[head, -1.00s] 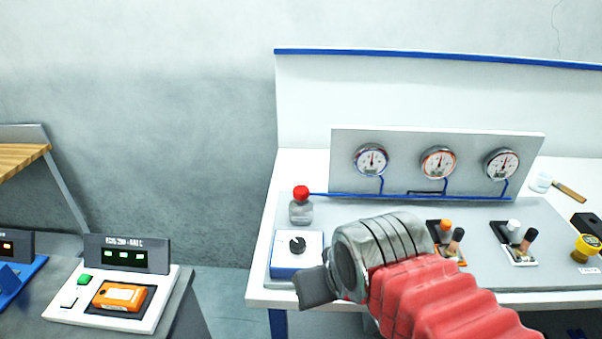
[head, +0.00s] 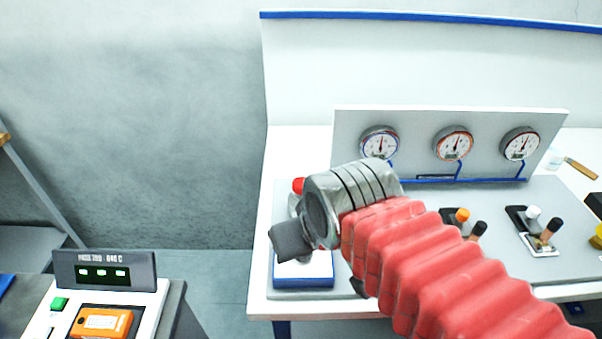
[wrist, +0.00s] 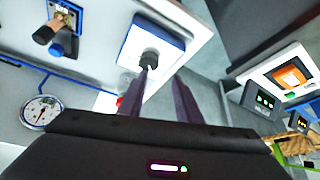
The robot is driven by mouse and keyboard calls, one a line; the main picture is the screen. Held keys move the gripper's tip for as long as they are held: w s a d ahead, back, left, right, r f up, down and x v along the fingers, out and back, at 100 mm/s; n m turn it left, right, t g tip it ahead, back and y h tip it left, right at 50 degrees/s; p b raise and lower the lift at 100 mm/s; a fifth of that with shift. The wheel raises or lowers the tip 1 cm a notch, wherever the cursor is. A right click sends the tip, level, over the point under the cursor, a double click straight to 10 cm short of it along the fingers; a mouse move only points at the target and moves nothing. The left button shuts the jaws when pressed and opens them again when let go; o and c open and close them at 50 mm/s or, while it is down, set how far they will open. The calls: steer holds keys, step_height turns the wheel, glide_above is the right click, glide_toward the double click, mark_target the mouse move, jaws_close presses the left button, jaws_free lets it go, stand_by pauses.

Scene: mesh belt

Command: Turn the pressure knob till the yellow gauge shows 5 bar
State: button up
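The black knob (wrist: 149,58) sits on a white-topped blue box in the wrist view. In the head view my gripper hides the knob, and only the front of the box (head: 304,272) shows. My gripper (wrist: 163,75) is open and empty, its two dark fingers apart. The knob appears just beyond the left fingertip, off-centre; contact cannot be told. My gripper also shows in the head view (head: 290,241). Three round gauges stand on the panel: left (head: 380,146), middle with an orange rim (head: 454,144), right (head: 519,145). No rim looks clearly yellow, and the readings are too small to tell.
A separate station with an orange device (head: 102,322) stands at lower left, with a gap between.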

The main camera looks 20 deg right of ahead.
steer(key=o, duration=0.5)
steer(key=shift+w+d+r, duration=0.1)
steer(key=shift+w+r, duration=0.2)
steer(key=shift+r, duration=0.05)
steer(key=shift+o, duration=0.4)
steer(key=w+d+r+n+g, duration=0.1)
steer(key=w+d+r+g, duration=0.1)
steer(key=w+r, duration=0.5)
steer(key=w+d, duration=0.1)
steer(key=w, duration=0.1)
steer(key=shift+w+n+g, duration=0.3)
steer(key=shift+n+g, duration=0.1)
steer(key=r+n+g, duration=0.2)
steer(key=g, duration=0.1)
glide_above(302, 182)
steer(key=shift+f, duration=0.15)
step_height(302, 182, down, 14)
steer(key=shift+r, duration=0.1)
